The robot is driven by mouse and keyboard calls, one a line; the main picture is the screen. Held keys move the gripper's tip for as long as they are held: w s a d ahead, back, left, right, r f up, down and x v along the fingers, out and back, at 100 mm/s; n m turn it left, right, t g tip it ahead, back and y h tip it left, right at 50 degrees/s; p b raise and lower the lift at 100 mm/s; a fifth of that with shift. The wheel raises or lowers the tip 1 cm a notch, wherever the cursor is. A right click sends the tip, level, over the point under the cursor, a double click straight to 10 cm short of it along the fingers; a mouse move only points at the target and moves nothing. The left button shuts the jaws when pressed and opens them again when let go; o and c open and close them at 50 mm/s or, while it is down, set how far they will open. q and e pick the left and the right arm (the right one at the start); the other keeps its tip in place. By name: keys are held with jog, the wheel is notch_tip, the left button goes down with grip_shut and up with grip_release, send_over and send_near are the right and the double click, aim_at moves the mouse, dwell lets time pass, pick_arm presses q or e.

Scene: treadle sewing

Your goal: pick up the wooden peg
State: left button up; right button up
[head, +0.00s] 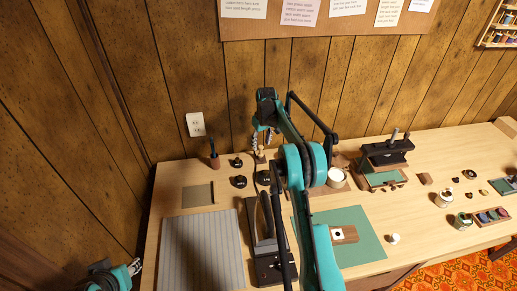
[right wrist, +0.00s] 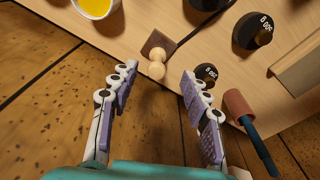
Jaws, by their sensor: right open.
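The wooden peg (right wrist: 157,66) is pale, with rounded knobs, and shows in the upper middle of the right wrist view. It stands at a small dark brown square (right wrist: 158,45) on the table; I cannot tell whether it sits in it or beside it. In the head view the peg (head: 260,156) is small, just below my right gripper (head: 262,140). My right gripper (right wrist: 157,92) is open and empty, its fingers either side of the peg's line and apart from it. My left gripper (head: 134,266) shows partly at the lower left, its jaws unclear.
Black round weights (head: 238,181) stand close to the peg. A reddish cylinder with a dark handle (right wrist: 238,105) and a cup of yellow stuff (right wrist: 97,6) are also near. The wood-panel wall (head: 230,90) rises behind. A green mat (head: 362,245) lies right of my arm.

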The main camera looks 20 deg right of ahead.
aim_at(261, 149)
jog(key=f+b, duration=0.1)
jog(key=f, duration=0.3)
jog(key=w+f+b, duration=0.1)
jog(key=f, duration=0.2)
jog(key=shift+d+b, duration=0.15)
jog(key=shift+b, duration=0.2)
jog(key=shift+r, duration=0.15)
jog(key=shift+c, duration=0.3)
jog(key=c, duration=0.8)
